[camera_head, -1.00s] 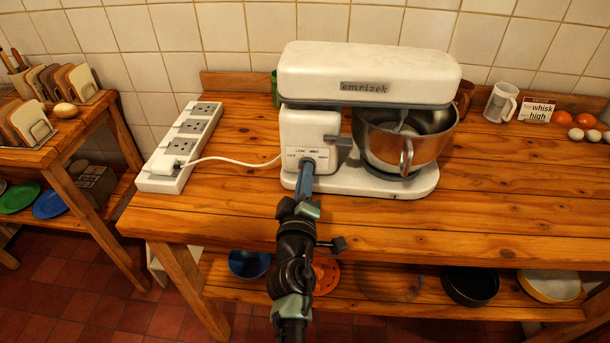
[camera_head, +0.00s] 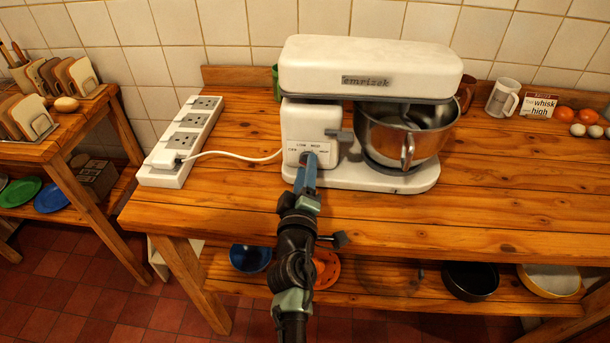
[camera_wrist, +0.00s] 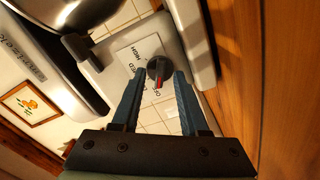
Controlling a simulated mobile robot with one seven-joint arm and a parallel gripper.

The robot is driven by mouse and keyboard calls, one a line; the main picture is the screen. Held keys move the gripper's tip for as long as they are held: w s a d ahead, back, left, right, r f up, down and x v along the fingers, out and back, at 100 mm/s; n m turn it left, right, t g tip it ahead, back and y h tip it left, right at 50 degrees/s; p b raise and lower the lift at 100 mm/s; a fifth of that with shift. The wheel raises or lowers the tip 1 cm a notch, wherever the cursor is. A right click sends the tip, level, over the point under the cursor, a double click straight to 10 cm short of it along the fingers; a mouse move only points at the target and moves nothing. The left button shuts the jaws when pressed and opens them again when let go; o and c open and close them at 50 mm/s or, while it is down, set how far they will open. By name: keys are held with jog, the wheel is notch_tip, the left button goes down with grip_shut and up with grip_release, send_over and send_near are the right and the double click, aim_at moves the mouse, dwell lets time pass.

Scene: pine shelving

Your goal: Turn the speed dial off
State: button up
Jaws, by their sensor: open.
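The speed dial (camera_wrist: 158,70) is a round dark knob with a red mark on a white labelled panel. The panel (camera_head: 297,148) is on the left front of the white stand mixer (camera_head: 370,70). In the wrist view the red mark is on the knob's lower side, near the OFF lettering; its exact setting is hard to tell. My gripper (camera_wrist: 159,79) is open, its blue fingers on either side of the dial; I cannot tell whether they touch it. In the head view my gripper (camera_head: 307,166) reaches the panel and hides most of the dial.
A metal bowl (camera_head: 425,130) sits in the mixer, right of my gripper. A dark lever (camera_head: 340,134) juts out above the panel's right side. A white power strip (camera_head: 185,140), with the mixer's cord plugged in, lies left. The counter (camera_head: 480,200) is clear in front.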

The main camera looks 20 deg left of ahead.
jog(key=p+v, duration=0.5)
jog(key=v, duration=0.8)
jog(key=shift+w+r, duration=0.1)
jog(key=w+d+r+m+t+h+p, duration=0.1)
jog(key=w+d+r+m+t+h, duration=0.2)
jog(key=r, duration=0.8)
jog(key=d+r+m+t, duration=0.1)
jog(key=d+r+m, duration=0.25)
jog(key=r, duration=0.75)
jog(key=w+d+r+m+t+h+p, duration=0.1)
jog(key=w+d+r+m+t+h, duration=0.2)
jog(key=r, duration=0.8)
jog(key=s+d+r+m+t, duration=0.1)
jog(key=s+d+r+m, duration=0.1)
jog(key=s+r, duration=0.3)
jog(key=s+d+r+m+t, duration=0.1)
jog(key=s+r, duration=0.4)
jog(key=r, duration=0.6)
jog(key=s+d+r+m+t+y+p, duration=0.1)
jog(key=s+d+r+m, duration=0.1)
jog(key=r, duration=0.6)
jog(key=s+m, duration=0.1)
jog(key=s, duration=0.1)
jog(key=shift+s+d+r, duration=0.25)
jog(key=shift+s+d, duration=0.1)
jog(key=shift+s, duration=0.05)
